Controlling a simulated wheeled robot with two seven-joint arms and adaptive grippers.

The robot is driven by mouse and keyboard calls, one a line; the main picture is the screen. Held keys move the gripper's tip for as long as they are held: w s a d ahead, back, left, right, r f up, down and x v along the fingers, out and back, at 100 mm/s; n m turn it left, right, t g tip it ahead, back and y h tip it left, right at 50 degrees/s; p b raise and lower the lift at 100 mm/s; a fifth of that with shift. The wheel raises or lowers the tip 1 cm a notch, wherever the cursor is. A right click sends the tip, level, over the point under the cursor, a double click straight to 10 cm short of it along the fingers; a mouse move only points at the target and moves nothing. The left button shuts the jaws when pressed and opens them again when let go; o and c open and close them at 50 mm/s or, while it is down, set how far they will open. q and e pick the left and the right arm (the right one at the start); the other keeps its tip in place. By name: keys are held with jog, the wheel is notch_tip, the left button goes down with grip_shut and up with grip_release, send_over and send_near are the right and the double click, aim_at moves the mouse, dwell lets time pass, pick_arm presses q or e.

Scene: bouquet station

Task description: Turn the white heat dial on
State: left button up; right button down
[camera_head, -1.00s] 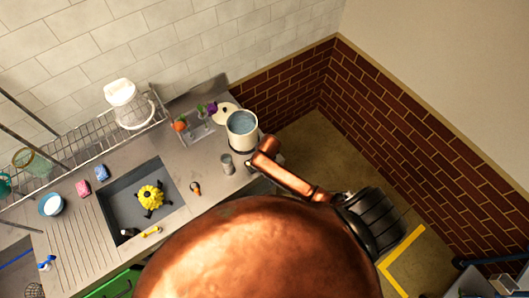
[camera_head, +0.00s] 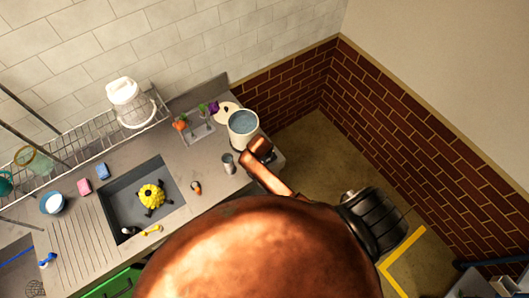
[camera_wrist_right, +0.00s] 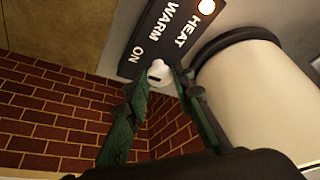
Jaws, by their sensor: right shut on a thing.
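The white heat dial (camera_wrist_right: 159,71) shows in the right wrist view, at the lower edge of a black panel (camera_wrist_right: 150,45) lettered HEAT, WARM and ON. My right gripper (camera_wrist_right: 161,80) has its two dark green fingers on either side of the dial and is shut on it. In the head view my right arm reaches to the counter's right end, just below the pot; the dial is hidden there. My left gripper is not in view.
A white pot (camera_head: 243,128) with water stands beside my right wrist; a pale cylinder (camera_wrist_right: 255,90) is close to the fingers. A metal cup (camera_head: 228,163) stands left of the wrist. A sink (camera_head: 128,208) holds a yellow thing. The brick wall (camera_head: 420,130) is to the right.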

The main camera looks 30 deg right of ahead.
jog(key=c, duration=1.7)
grip_release()
jog(key=shift+o, duration=0.2)
jog(key=v, duration=1.2)
jog(key=shift+f, duration=0.1)
